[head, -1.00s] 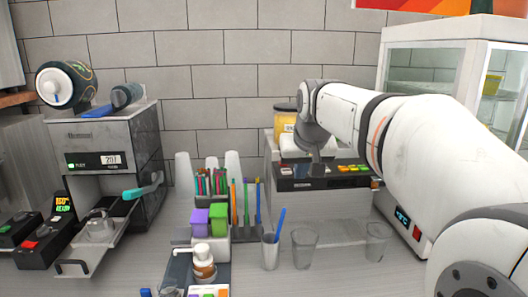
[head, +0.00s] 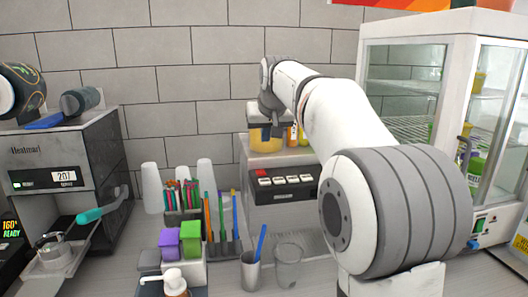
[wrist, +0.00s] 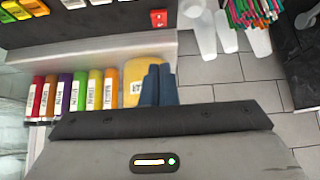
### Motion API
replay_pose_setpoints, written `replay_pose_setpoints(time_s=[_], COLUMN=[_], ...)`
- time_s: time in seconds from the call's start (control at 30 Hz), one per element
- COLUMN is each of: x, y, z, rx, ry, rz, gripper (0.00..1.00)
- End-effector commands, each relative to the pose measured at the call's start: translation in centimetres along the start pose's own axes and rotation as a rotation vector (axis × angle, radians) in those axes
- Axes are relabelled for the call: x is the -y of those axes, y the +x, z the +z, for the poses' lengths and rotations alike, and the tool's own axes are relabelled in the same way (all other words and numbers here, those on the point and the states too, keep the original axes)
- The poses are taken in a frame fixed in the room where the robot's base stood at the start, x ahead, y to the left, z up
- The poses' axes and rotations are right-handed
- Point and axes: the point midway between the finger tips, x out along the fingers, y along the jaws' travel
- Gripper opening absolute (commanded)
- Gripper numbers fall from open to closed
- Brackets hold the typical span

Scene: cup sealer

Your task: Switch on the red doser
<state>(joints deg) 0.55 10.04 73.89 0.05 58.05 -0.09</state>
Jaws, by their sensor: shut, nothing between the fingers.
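A black control panel (head: 284,185) sits on the front of a grey machine on the counter. A red switch (head: 261,173) is at its left end, with a row of pale-labelled buttons beside it. In the wrist view, which looks upside down, the red switch (wrist: 158,18) shows at the top. I cannot tell which device is the red doser. My gripper is above and behind the panel, in front of a yellow jar (head: 265,137). In the wrist view its dark blue fingers (wrist: 158,85) are together and empty, apart from the switch.
Several coloured bottles (wrist: 75,93) stand in a row beside the jar. A pen holder (head: 215,240), a metal cup (head: 251,270) and a clear cup (head: 289,265) stand in front. A coffee machine (head: 70,155) is at left, a glass cabinet (head: 440,100) at right.

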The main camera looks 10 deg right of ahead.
Motion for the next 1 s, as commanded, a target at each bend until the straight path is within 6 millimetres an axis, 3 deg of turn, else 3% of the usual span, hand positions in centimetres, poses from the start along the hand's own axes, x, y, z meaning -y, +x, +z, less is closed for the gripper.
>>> replay_pose_setpoints(time_s=[0.5, 0.7, 1.0], x=[0.2, 0.3, 0.3], y=[9.8, 11.5, 12.1], z=[0.5, 2.3, 2.9], rx=[0.005, 0.002, 0.0], ry=[-0.003, -0.003, -0.004], rz=[-0.002, -0.003, -0.003], gripper=[0.0, 0.0, 0.0])
